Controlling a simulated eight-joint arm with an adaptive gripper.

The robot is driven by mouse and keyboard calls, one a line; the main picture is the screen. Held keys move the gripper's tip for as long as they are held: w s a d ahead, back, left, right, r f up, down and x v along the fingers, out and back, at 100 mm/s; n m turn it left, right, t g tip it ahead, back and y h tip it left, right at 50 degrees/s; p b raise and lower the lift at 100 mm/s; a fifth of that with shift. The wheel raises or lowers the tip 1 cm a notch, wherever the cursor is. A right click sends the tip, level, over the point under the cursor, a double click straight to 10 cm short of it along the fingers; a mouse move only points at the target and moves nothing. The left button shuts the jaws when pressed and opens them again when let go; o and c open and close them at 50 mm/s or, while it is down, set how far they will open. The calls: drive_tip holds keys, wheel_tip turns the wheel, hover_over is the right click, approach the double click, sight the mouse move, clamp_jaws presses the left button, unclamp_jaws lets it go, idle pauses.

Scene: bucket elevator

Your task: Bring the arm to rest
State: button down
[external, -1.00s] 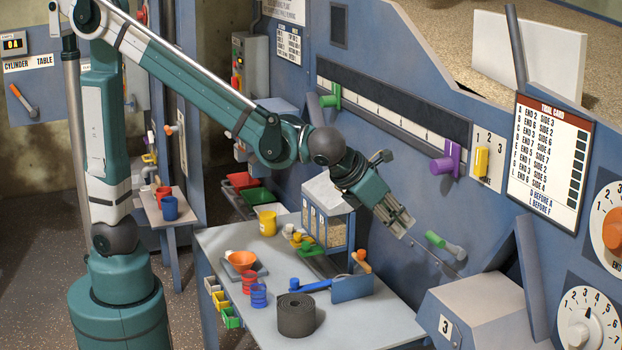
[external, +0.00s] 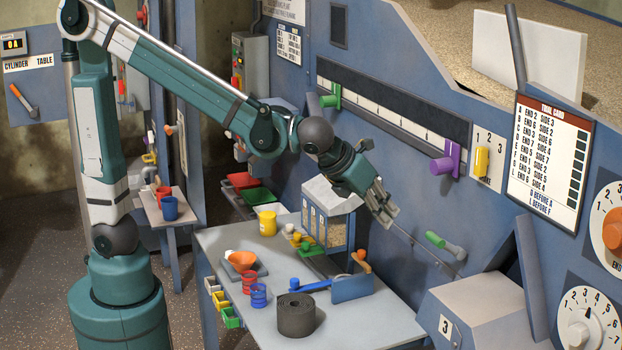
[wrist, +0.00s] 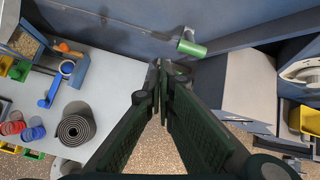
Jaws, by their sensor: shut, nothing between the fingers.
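My gripper (external: 387,217) is in the air in the external view, over the back right part of the work table (external: 355,320), close to the blue machine wall. Its fingers are shut with nothing between them. In the wrist view my gripper (wrist: 162,66) points toward the bottom of the blue wall, with its fingertips together. A lever with a green handle (external: 436,239) sits on the wall to the right of the fingertips. The green handle also shows in the wrist view (wrist: 191,48), ahead and a little right of the fingertips.
The table holds a dark rolled belt (external: 296,315), a glass-sided box of grain (external: 328,215), an orange funnel (external: 241,260), red and blue cups, and a yellow cup (external: 267,223). A purple knob (external: 444,166) juts from the wall slider. A grey-topped housing (external: 475,300) stands at right.

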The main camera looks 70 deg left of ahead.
drive_tip(key=s+a+f+n+b, duration=0.1)
drive_tip(key=s+a+n, duration=0.4)
drive_tip(key=a+n, duration=0.45)
drive_tip(key=s+a+n, duration=0.5)
drive_tip(key=a+n, duration=0.1)
drive_tip(key=a, duration=0.6)
drive_tip(key=s+a+f+n, duration=0.2)
drive_tip(key=s+a+n, duration=0.3)
drive_tip(key=n, duration=0.3)
drive_tip(key=s+a+f+n+b, duration=0.1)
drive_tip(key=s+a+f+n, duration=0.2)
drive_tip(key=s+a+n, duration=0.3)
drive_tip(key=s+n, duration=0.1)
drive_tip(key=n, duration=0.2)
drive_tip(key=shift+s+a+f+g+b, duration=0.25)
drive_tip(key=shift+s+g+b, duration=0.05)
drive_tip(key=shift+s+g, duration=0.1)
drive_tip(key=shift+w+r, duration=0.1)
